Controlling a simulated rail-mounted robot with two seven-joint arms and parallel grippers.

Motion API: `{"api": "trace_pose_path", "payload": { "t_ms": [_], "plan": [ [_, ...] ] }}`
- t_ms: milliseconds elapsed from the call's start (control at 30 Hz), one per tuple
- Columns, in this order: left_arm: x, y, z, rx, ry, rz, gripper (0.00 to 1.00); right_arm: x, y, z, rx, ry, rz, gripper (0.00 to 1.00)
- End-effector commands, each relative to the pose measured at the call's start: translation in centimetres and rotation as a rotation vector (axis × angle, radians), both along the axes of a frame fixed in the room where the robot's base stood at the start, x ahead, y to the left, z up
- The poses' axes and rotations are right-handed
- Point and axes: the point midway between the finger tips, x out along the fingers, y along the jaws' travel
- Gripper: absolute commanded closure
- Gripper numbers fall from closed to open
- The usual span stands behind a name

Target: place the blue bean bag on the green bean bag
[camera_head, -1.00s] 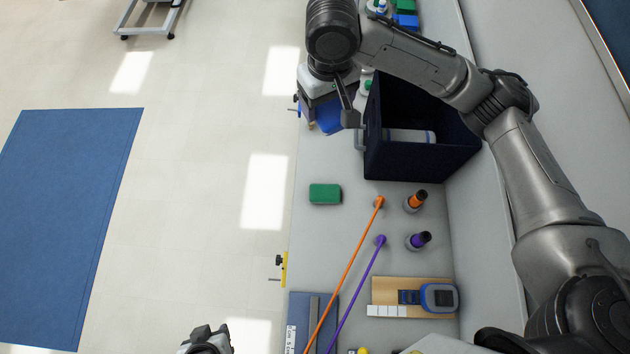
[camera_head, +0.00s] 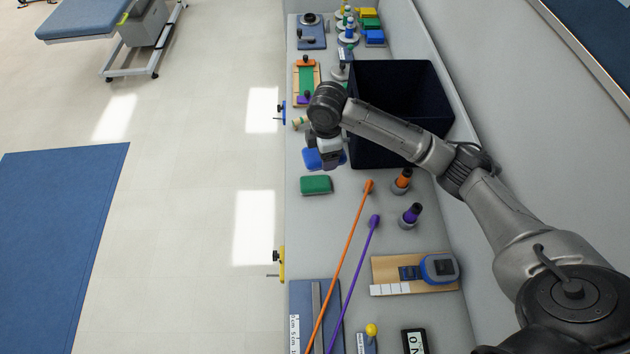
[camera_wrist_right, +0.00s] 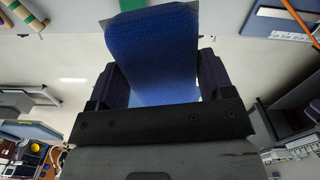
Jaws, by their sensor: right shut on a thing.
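The blue bean bag (camera_head: 311,159) is held in my right gripper (camera_head: 328,160), whose arm reaches in from the right. In the right wrist view the bag (camera_wrist_right: 152,55) stands between the two dark fingers (camera_wrist_right: 155,88), which are shut on it. The green bean bag (camera_head: 316,185) lies flat on the grey table near its left edge. The blue bag is just beyond the green one in the head view, with a small gap between them in the picture; its exact height is hard to tell. My left gripper is not in view.
A dark open bin (camera_head: 400,90) stands right of the gripper. An orange stick (camera_head: 345,255) and a purple stick (camera_head: 357,275) lie nearer, beside orange and purple-topped holders (camera_head: 411,214). A wooden board with a blue device (camera_head: 438,268) lies lower right.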

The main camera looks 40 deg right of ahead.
Motion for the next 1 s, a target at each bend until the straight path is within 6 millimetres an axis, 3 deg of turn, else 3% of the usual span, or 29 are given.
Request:
{"api": "trace_pose_path", "payload": {
  "t_ms": [33, 200, 500, 667, 1000],
  "plan": [
    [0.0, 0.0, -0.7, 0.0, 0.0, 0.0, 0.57, -0.4, -1.2, -1.9, 0.0, 0.005, 0.063, 0.56],
    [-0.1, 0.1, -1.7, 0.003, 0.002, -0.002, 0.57, -1.3, -4.8, -5.7, 0.001, 0.003, 0.289, 0.56],
    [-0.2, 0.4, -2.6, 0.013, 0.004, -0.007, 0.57, -2.6, -8.4, -9.1, 0.001, 0.0, 0.523, 0.56],
    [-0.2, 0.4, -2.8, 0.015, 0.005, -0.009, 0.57, -1.8, -8.3, -10.3, 0.004, -0.003, 0.563, 0.56],
    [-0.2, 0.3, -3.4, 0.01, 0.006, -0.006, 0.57, 3.8, -4.5, -14.3, 0.004, -0.002, 0.568, 0.56]
  ]
}}
